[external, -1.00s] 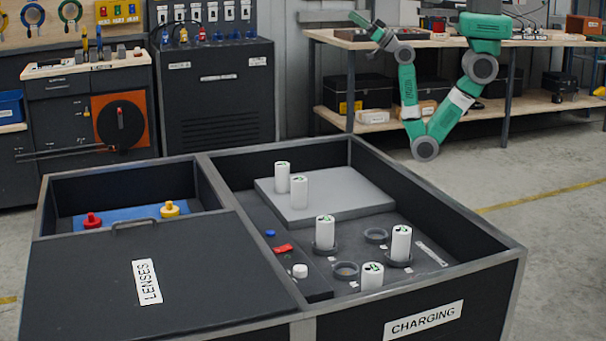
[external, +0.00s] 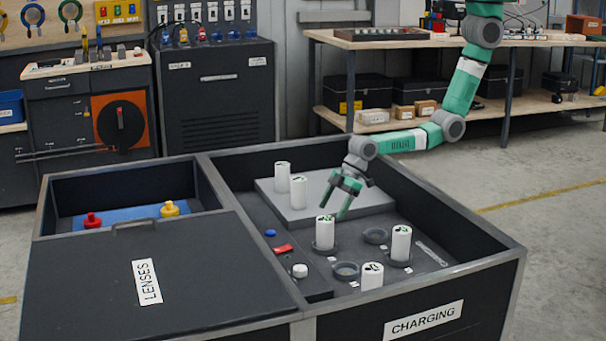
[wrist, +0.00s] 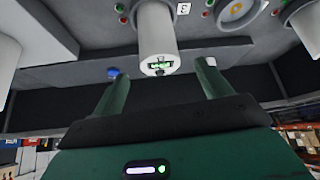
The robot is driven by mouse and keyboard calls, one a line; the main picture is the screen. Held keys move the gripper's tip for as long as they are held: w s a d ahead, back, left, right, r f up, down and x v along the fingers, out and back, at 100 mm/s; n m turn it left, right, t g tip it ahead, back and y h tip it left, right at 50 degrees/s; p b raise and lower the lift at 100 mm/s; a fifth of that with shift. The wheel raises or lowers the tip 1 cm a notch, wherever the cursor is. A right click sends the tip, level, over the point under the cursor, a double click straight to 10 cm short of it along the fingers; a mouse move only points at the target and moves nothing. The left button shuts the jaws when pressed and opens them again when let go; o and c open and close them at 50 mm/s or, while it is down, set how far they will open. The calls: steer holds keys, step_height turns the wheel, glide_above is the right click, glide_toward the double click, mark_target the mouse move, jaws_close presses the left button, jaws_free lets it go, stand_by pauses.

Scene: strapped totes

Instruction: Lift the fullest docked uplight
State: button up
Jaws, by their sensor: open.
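Three white cylindrical uplights stand in dark docks in the charging tote: one at centre (external: 325,234), one at right (external: 401,244), one at front (external: 372,277). Their tops carry dark and green marks, too small to compare. Two more uplights, one (external: 282,177) and another (external: 299,193), stand on the grey raised plate (external: 345,208). My gripper (external: 332,212) is open and empty, tilted down just above and behind the centre uplight. In the wrist view an uplight (wrist: 156,38) with a lit green top display appears between the spread fingers, apparently not gripped.
Two docks are empty, one at the back (external: 376,236) and one at the front (external: 346,271).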

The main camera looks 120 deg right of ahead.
mark_target(328, 218)
steer(key=shift+s+f, duration=0.1)
steer(key=shift+f, duration=0.15)
steer(key=b+x, duration=0.2)
steer(key=shift+d+f, duration=0.1)
steer(key=shift+f, duration=0.2)
steer(key=shift+w, duration=0.3)
steer(key=b+x, duration=0.3)
steer(key=x, duration=0.2)
steer(key=shift+b, duration=0.4)
steer(key=shift+r, duration=0.1)
steer(key=c, duration=1.5)
